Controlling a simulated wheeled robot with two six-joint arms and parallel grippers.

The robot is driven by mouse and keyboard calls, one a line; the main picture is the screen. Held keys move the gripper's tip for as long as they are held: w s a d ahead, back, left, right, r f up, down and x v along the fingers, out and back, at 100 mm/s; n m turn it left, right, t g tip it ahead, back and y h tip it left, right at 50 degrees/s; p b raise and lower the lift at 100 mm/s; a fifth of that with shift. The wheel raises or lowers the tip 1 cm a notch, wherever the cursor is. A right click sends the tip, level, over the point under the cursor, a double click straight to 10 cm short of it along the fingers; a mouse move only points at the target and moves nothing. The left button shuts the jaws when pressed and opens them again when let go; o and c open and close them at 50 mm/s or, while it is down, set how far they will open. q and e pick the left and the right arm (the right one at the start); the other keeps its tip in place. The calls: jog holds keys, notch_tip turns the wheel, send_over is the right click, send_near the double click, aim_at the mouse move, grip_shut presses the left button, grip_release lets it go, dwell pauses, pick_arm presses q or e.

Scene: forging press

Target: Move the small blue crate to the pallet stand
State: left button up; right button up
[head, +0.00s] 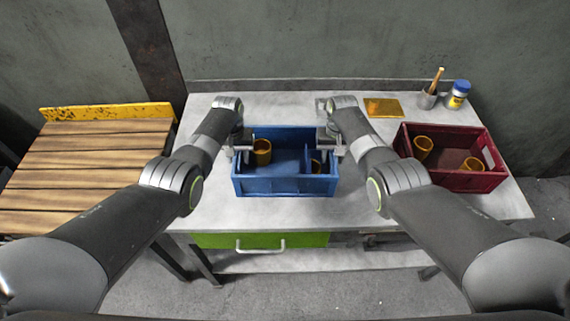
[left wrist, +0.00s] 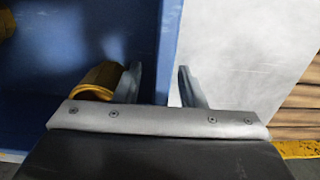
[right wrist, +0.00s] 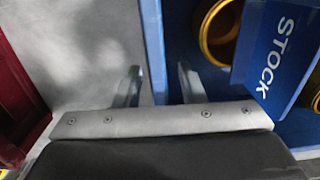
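The small blue crate (head: 285,187) stands on the grey table with brass cups inside: one in its left part (head: 262,152) and another (head: 316,166) partly hidden beyond its divider. My left gripper (head: 241,150) is open at the crate's left wall; in the left wrist view its fingers (left wrist: 160,85) stand either side of that wall (left wrist: 171,40), with gaps. My right gripper (head: 331,146) is open at the right wall; in the right wrist view its fingers (right wrist: 158,86) straddle that wall (right wrist: 152,40), apart from it. The pallet stand (head: 85,165) has wooden slats and stands left.
A dark red crate (head: 470,181) with brass cups stands on the table (head: 365,205) to the right. A brass plate (head: 383,108), a grey cup (head: 427,99) with a brush and a blue-lidded jar (head: 457,95) are at the back. A yellow rail (head: 105,112) edges the pallet's back.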

pick_arm(q)
jog(key=shift+f, duration=0.2)
pick_arm(e)
jog(key=shift+f, duration=0.2)
pick_arm(q)
grip_shut()
pick_arm(e)
grip_shut()
pick_arm(q)
jog(key=shift+r, duration=0.1)
